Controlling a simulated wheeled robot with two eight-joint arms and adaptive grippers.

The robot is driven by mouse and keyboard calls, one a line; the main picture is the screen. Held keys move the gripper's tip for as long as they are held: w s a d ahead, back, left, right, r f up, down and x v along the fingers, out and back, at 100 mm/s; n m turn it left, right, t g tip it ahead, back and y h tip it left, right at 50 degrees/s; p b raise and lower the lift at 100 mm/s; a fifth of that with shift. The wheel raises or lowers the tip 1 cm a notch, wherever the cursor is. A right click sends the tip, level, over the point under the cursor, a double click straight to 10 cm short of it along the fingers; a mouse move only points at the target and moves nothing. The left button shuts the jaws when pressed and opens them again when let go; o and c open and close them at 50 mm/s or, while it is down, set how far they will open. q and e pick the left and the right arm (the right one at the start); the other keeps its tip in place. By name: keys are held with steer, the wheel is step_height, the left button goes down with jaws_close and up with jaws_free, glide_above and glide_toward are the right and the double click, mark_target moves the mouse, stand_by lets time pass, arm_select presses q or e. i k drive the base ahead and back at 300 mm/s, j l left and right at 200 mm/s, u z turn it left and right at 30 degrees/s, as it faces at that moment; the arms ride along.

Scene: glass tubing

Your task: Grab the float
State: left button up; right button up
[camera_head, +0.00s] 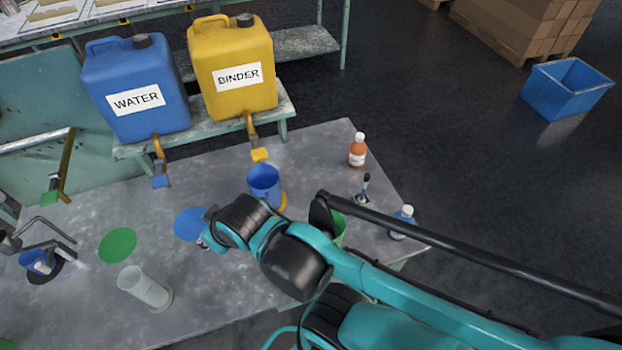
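I cannot make out with certainty which thing is the float. A small upright piece with a dark top (365,188) stands in a base on the right of the table, between two bottles. My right arm crosses from the right. Its gripper (206,230) is mostly hidden behind the wrist, low near the blue disc (191,223), and I see nothing held. Dark jointed bars at the left edge look like my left gripper (45,240), beside a small blue cup (38,262); their opening is unclear.
The grey table (210,300) holds a green disc (117,245), a blue cup (264,184), a partly hidden green cup (338,228), a brown bottle (357,152) and a blue bottle (402,222). WATER (137,85) and BINDER (232,62) canisters stand behind. The front middle is bare.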

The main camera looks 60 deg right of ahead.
mark_target(360, 200)
steer(key=z, duration=2.45)
steer(key=i+l, duration=0.2)
steer(key=l, duration=0.15)
steer(key=i+l, duration=0.15)
steer(key=l, duration=0.2)
steer(key=i+l, duration=0.2)
steer(key=l, duration=0.2)
